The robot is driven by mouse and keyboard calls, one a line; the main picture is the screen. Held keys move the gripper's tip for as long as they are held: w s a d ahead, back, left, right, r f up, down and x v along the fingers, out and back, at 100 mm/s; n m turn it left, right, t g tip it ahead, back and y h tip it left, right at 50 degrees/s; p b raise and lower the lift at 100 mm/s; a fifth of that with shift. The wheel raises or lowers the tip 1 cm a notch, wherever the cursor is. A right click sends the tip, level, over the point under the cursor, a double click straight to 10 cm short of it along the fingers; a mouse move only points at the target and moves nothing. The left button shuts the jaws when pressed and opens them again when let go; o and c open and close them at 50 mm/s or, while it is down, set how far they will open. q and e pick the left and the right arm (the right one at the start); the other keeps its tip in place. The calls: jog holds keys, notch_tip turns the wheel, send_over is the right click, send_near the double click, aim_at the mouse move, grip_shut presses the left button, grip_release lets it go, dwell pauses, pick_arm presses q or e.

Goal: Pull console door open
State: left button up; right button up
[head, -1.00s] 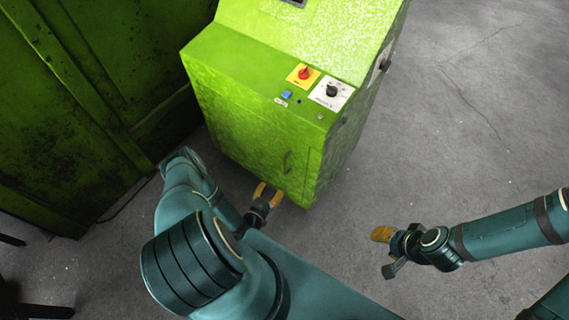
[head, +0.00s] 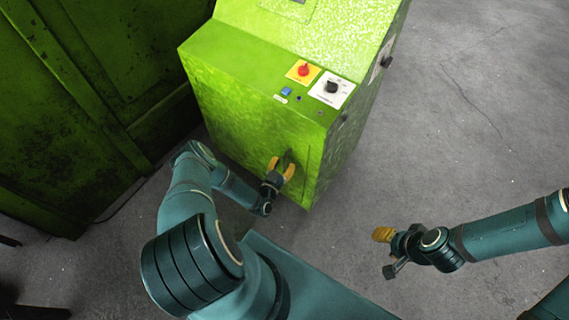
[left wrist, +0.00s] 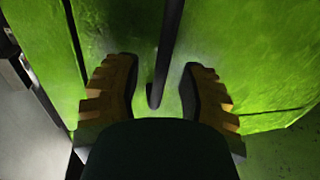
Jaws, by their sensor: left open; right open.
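The green console (head: 255,100) stands upright in the head view, with its door (head: 245,135) on the front face looking closed. My left gripper (head: 281,166) is open in front of the door, at the handle. In the left wrist view the dark bar handle (left wrist: 164,60) runs between the two yellow fingers of the left gripper (left wrist: 158,92), with a gap on each side. The door surface (left wrist: 225,35) lies behind it. My right gripper (head: 384,252) is open and empty, low at the right, away from the console.
The console top carries a red knob (head: 303,70) on a yellow plate, a black rotary switch (head: 331,87) and a blue button (head: 286,91). A large green machine wall (head: 75,90) stands at the left. The grey floor (head: 470,120) is clear at the right.

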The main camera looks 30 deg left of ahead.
pick_arm(q)
jog(key=shift+w, duration=0.4)
grip_shut()
jog(key=shift+s, duration=0.2)
